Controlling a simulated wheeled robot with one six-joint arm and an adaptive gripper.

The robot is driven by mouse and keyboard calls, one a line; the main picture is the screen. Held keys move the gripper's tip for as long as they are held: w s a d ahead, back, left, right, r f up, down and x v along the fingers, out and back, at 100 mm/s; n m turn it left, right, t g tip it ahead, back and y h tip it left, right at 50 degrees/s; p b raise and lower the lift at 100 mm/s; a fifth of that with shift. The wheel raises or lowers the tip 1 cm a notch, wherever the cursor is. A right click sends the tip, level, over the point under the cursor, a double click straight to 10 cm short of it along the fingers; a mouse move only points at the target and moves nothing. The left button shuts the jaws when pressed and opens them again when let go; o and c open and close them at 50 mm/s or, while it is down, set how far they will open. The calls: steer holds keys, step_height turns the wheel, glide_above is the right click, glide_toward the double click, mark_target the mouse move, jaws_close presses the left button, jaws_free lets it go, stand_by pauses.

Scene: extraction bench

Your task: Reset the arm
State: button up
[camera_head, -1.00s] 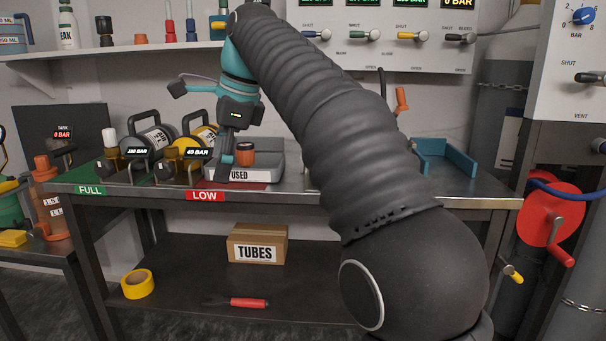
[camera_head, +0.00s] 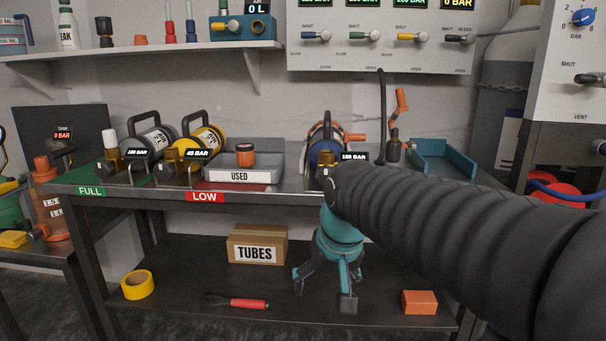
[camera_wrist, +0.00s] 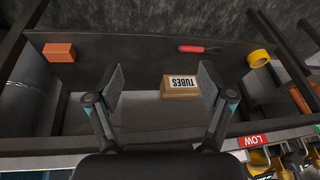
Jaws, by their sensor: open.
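My gripper (camera_head: 326,290) hangs fingers-down in front of the bench, with its fingers spread apart and nothing between them. In the head view it appears in front of the lower shelf, between the TUBES box and an orange block. The wrist view shows the open gripper (camera_wrist: 158,88) from above, with both finger pads apart. The TUBES box (camera_head: 257,245) stands on the lower shelf and also shows in the wrist view (camera_wrist: 181,93), beyond the fingers. My arm hides part of the bench's right side.
The bench top holds a USED tray (camera_head: 235,175) with an orange-brown cap (camera_head: 245,154), several cylinders, and a blue open holder (camera_head: 446,157). The lower shelf holds yellow tape (camera_head: 138,284), a red-handled tool (camera_head: 246,303) and the orange block (camera_head: 419,302). Valve panels hang above.

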steer(key=s+d+f+t, duration=0.1)
steer(key=s+d+f, duration=0.1)
steer(key=s+d, duration=0.4)
steer(key=s+d+f+m+t+h, duration=0.1)
steer(key=s+d+f, duration=0.2)
steer(key=s+d, duration=0.3)
steer(key=s, duration=0.3)
steer(key=shift+f+h, duration=0.3)
steer(key=shift+f, duration=0.05)
